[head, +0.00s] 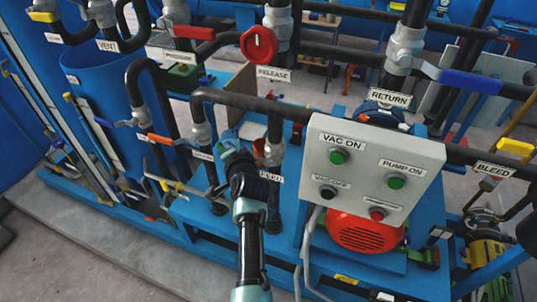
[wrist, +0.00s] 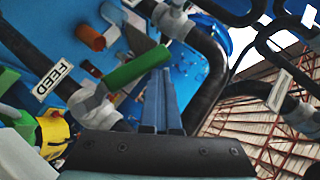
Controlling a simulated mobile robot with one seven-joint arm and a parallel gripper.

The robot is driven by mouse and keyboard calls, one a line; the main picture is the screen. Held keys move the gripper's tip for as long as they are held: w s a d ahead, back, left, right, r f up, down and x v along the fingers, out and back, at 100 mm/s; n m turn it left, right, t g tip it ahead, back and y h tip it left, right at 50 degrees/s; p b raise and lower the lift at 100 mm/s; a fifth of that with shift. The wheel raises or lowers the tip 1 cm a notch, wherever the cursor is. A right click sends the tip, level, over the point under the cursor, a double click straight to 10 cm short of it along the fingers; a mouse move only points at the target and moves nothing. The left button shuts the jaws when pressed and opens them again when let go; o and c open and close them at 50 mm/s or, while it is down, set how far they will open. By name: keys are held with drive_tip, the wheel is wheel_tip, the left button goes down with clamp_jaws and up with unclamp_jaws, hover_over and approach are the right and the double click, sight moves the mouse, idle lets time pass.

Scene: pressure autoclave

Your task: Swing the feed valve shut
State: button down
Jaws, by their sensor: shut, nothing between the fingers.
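The feed valve shows in the wrist view as a grey body (wrist: 97,108) with a green lever handle (wrist: 137,68). The white FEED label (wrist: 52,80) is on the dark pipe beside it. The handle points up and right, at an angle across the pipe. My gripper (wrist: 164,75) is shut and empty, its blue-grey fingertips close to the handle's outer end. I cannot tell whether they touch it. In the head view my gripper (head: 230,150) is low among the pipes, left of the grey control panel. My gripper and arm hide the green handle there.
The control panel (head: 368,180) and red motor (head: 362,233) stand right of my arm. Black pipes (head: 235,100) surround my gripper. An orange-handled valve (head: 160,139) is at its left, and an orange cylinder (wrist: 90,37) is near the handle. Bare floor (head: 110,255) is at front left.

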drive_tip(key=shift+w+a+f+h+b, duration=0.1)
drive_tip(key=shift+a+f+b, duration=0.25)
drive_tip(key=shift+f, duration=0.25)
drive_tip(key=shift+w+a+f+h+b, duration=0.1)
drive_tip(key=shift+w+a+f+b, duration=0.1)
drive_tip(key=shift+f+b, duration=0.35)
drive_tip(key=shift+w+a+f+h+b, duration=0.1)
drive_tip(key=shift+a+f+b, duration=0.25)
drive_tip(key=shift+f, duration=0.25)
drive_tip(key=s+a+r+p, duration=0.1)
drive_tip(key=s+a+r, duration=0.1)
drive_tip(key=s+r, duration=0.4)
wheel_tip(320, 180, up, 5)
drive_tip(key=shift+s+p, duration=0.4)
